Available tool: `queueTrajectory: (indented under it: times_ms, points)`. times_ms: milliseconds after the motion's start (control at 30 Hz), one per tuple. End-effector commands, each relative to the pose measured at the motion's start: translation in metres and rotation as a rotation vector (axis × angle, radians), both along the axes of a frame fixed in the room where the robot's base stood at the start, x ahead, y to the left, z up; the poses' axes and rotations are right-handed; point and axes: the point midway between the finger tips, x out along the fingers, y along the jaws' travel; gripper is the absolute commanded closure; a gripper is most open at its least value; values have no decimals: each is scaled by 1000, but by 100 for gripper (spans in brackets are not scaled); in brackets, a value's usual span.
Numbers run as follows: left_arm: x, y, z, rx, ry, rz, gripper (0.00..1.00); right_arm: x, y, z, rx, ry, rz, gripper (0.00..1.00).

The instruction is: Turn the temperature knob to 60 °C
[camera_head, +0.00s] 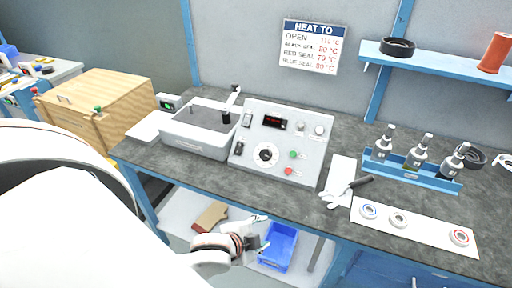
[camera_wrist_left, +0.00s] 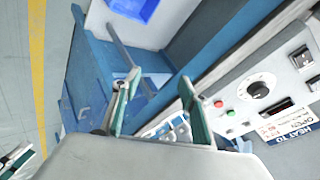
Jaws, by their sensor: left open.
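My left gripper (camera_head: 262,236) is open and empty, in front of the bench edge and below the control box. In the left wrist view its two fingers (camera_wrist_left: 157,98) stand apart, and the knob is clear of them to the right.
A green button (camera_head: 292,154) and a red button (camera_head: 288,171) sit right of the knob. A grey heater unit (camera_head: 195,132) stands left of the box. Pliers (camera_head: 346,191) lie to the right, near a blue bottle rack (camera_head: 412,175). A blue bin (camera_head: 279,247) sits below the bench.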

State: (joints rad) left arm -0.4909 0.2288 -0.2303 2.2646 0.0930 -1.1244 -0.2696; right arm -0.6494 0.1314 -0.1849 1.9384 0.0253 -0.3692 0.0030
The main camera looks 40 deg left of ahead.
Motion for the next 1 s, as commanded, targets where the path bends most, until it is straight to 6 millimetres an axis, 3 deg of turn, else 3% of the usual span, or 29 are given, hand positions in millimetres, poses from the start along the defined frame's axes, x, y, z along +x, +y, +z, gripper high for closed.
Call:
queueTrajectory:
  times_ms: [33,167,500,667,867,1000]
  points:
    - [3,7,23,62,2,-20,57,-2,-1,7,-1,6,-2,60]
    - [16,19,66,264,9,-143,57,-7,-3,10,-7,25,-4,60]
    - [74,-17,103,836,-82,-817,57,-10,-3,7,-5,33,-9,60]
    - [96,-17,119,1199,-108,-1168,57,-9,-3,11,-5,31,-11,60]
    - [119,11,136,1658,-80,-1579,57,-8,-4,14,-5,30,-12,60]
    - [131,45,149,1945,-11,-1851,57,-8,-4,16,-5,29,-13,60]
